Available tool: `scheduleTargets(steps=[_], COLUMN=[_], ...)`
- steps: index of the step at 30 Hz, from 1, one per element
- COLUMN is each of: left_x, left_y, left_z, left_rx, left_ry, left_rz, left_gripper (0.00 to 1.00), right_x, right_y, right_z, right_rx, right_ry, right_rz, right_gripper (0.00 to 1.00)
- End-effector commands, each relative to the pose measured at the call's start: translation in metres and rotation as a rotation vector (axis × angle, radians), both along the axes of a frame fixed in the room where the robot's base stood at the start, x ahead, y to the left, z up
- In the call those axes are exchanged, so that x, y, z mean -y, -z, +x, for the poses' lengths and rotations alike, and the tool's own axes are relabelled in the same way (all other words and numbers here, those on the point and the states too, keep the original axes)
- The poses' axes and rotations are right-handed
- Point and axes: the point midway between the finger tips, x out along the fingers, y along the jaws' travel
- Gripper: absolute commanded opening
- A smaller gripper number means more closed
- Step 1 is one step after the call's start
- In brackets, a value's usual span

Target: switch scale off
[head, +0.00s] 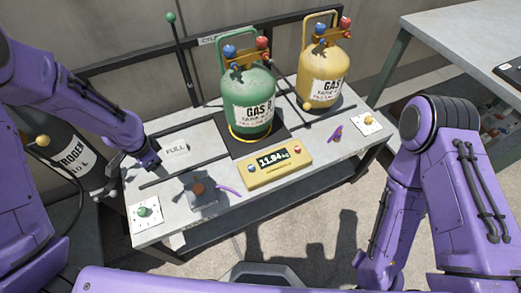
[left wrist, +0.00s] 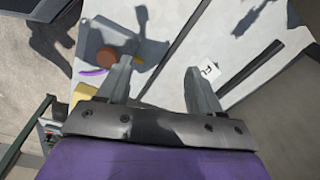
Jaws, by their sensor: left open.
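The scale's yellow display box (head: 264,179) sits at the front of the bench, its dark screen lit and reading about 11.94 kg. It has a small pale blue button at its left and a red one at its right. The scale's black platform (head: 281,132) lies behind it and carries a green gas cylinder (head: 250,105). My left gripper (head: 150,164) is over the left part of the bench, well left of the display box. In the left wrist view it is open and empty (left wrist: 158,68), and a yellow corner of the box (left wrist: 84,94) shows. My right gripper is out of view.
A yellow cylinder (head: 326,82) stands behind right. A grey plate with a brown-red knob (head: 199,189), a purple strip (head: 229,191) and a green knob on a white card (head: 144,211) lie front left. Dark rails (head: 185,172) cross the bench. A nitrogen cylinder (head: 70,160) stands left.

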Motion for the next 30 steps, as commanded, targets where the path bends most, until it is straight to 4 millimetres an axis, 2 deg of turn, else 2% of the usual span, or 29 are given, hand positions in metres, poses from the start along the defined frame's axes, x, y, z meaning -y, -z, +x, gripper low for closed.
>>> scheduleTargets(steps=[7,11,15,19,20,22,25,27,30], left_x=[0.025,0.038,0.046,0.048,0.047,0.045,0.043,0.043,0.042], left_y=[0.059,0.091,0.118,0.134,0.139,0.168,0.198,0.213,0.226], left_z=[-0.038,-0.072,-0.12,-0.172,-0.185,-0.209,-0.214,-0.215,-0.215], left_rx=[0.052,0.093,0.156,0.238,0.259,0.31,0.342,0.347,0.35], left_ry=[-0.318,-0.539,-0.81,-1.067,-1.125,-1.239,-1.287,-1.295,-1.297], left_rz=[-0.015,-0.015,-0.007,0.009,0.015,0.022,0.019,0.017,0.017], left_gripper=[0.65,0.65,0.65,0.65,0.65,0.65,0.65,0.65,0.65], right_x=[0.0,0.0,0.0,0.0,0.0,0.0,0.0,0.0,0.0], right_y=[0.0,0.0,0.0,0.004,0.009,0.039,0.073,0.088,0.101], right_z=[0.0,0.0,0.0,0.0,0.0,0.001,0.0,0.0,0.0], right_rx=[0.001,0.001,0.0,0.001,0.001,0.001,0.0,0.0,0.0], right_ry=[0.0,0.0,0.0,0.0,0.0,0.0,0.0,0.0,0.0], right_rz=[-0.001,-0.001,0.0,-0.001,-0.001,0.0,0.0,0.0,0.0], right_gripper=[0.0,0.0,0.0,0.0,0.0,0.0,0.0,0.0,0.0])
